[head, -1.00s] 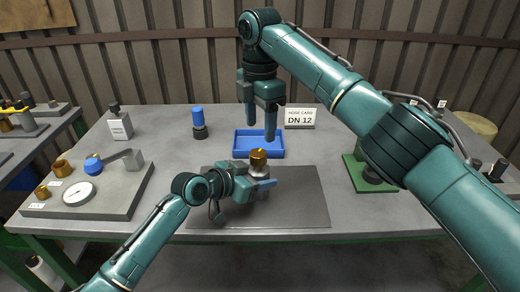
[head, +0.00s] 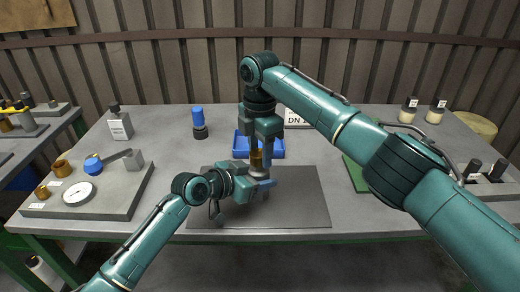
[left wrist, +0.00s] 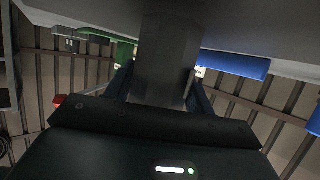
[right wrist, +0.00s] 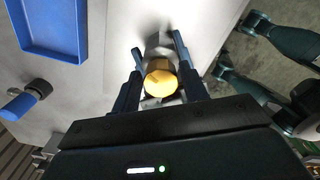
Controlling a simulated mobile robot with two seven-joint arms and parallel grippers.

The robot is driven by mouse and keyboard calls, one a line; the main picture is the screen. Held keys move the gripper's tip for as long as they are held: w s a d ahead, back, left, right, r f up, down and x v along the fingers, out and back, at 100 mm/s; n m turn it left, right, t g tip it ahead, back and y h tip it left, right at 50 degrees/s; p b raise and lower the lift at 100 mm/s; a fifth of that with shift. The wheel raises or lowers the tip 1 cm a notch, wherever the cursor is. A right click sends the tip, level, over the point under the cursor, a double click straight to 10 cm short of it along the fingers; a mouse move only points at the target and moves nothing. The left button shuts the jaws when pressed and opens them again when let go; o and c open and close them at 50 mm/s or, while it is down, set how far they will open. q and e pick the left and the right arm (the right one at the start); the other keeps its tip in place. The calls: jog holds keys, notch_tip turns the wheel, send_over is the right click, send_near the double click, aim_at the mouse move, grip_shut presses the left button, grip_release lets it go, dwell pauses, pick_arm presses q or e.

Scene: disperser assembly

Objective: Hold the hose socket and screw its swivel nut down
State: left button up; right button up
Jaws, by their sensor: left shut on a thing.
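The hose socket (head: 258,176) stands upright over the grey mat, its grey body partly hidden by my grippers. My left gripper (head: 262,183) is shut on this body from the left. In the left wrist view the grey body (left wrist: 165,72) sits between the fingers. The brass swivel nut (head: 256,160) is on top. My right gripper (head: 260,158) points down from above with its fingers on either side of the nut. In the right wrist view the nut (right wrist: 160,84) lies between the fingers, with a small gap showing at each side, so the gripper looks open.
A blue tray (head: 277,149) lies just behind the grippers. The grey mat (head: 300,205) is clear to the right. A fixture plate with a gauge (head: 78,193) is at the left. A blue-topped part (head: 198,118) and a card (head: 297,119) stand behind.

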jog(key=c, duration=0.6)
jog(key=shift+c, duration=0.2)
jog(key=m, duration=0.5)
jog(key=shift+s+m, duration=0.15)
jog(key=shift+m, duration=0.25)
jog(key=m, duration=0.5)
jog(key=shift+s, duration=0.1)
jog(key=m, duration=0.6)
jog(key=shift+s+a+m, duration=0.1)
jog(key=shift+s+m, duration=0.05)
jog(key=shift+m, duration=0.15)
jog(key=m, duration=0.6)
jog(key=shift+a, duration=0.1)
jog(key=shift+m, duration=0.4)
